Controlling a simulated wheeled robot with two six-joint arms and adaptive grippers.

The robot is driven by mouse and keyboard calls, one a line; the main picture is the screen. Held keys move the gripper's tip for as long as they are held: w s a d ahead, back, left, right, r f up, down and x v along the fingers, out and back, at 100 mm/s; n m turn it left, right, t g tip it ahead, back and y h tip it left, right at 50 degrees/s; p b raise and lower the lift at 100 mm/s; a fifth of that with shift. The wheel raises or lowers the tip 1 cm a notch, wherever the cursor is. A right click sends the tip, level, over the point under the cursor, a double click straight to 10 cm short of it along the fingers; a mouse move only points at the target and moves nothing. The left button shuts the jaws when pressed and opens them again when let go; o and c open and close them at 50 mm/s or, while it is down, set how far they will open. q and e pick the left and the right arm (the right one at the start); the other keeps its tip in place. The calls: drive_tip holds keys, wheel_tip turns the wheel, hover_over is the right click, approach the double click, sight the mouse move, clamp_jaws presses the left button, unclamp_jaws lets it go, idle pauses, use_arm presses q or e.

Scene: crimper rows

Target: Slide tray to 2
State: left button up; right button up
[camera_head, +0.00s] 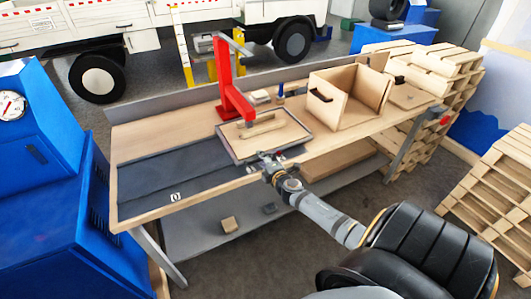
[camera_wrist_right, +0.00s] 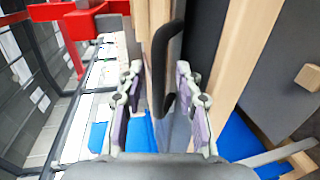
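The tray (camera_head: 226,147) sits on the workbench at the foot of a red press, with a pale wooden piece (camera_head: 257,127) lying in it. My right gripper (camera_head: 268,158) is at the tray's front edge. In the right wrist view the two fingers of my right gripper (camera_wrist_right: 158,72) stand apart, on either side of a black bar handle (camera_wrist_right: 174,62) on the tray's side; I cannot tell whether either finger touches it. A dark strip (camera_head: 150,178) on the bench left of the tray carries a white 0. No mark 2 is readable. My left gripper is not in view.
The red press (camera_head: 224,75) stands right behind the tray. An open wooden box (camera_head: 335,112) stands to its right, and small items (camera_head: 260,97) lie behind it. The dark strip to the left is clear. A blue machine (camera_head: 40,190) is beyond the bench's left end.

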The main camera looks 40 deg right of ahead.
drive_tip(key=v, duration=1.1)
drive_tip(key=shift+s, duration=0.4)
